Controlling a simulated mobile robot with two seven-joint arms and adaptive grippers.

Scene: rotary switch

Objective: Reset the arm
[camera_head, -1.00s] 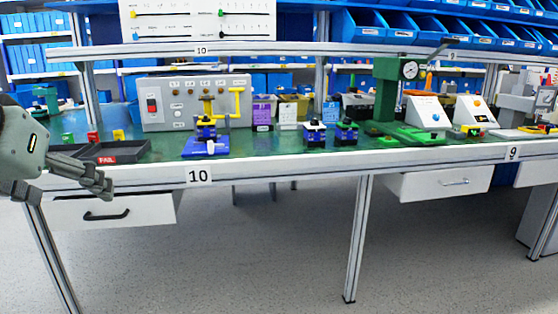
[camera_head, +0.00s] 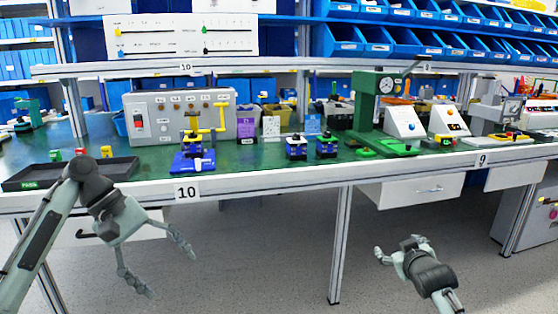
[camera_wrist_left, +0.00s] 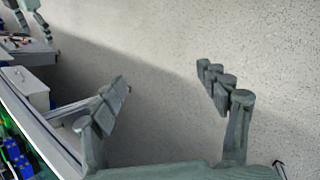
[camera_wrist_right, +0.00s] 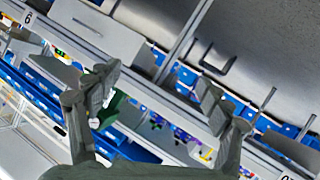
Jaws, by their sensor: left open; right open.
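My left gripper (camera_head: 168,268) is in front of the bench at the lower left of the head view, below the table edge. Its fingers are spread and empty; they also show apart over bare floor in the left wrist view (camera_wrist_left: 165,95). My right gripper (camera_head: 400,250) is in front of the bench at the lower right of the head view, over the floor. Its fingers are apart and empty in the right wrist view (camera_wrist_right: 158,88). Neither gripper touches anything. A grey panel with a red switch (camera_head: 139,121) and yellow pipe stands on the bench.
The bench (camera_head: 258,184) has a white front edge. On it are a black tray (camera_head: 40,176), a blue fixture (camera_head: 193,158), small blue-black parts (camera_head: 296,146), and a green press (camera_head: 366,100). Blue bins (camera_head: 346,40) fill the shelf above. The floor (camera_head: 265,260) in front is clear.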

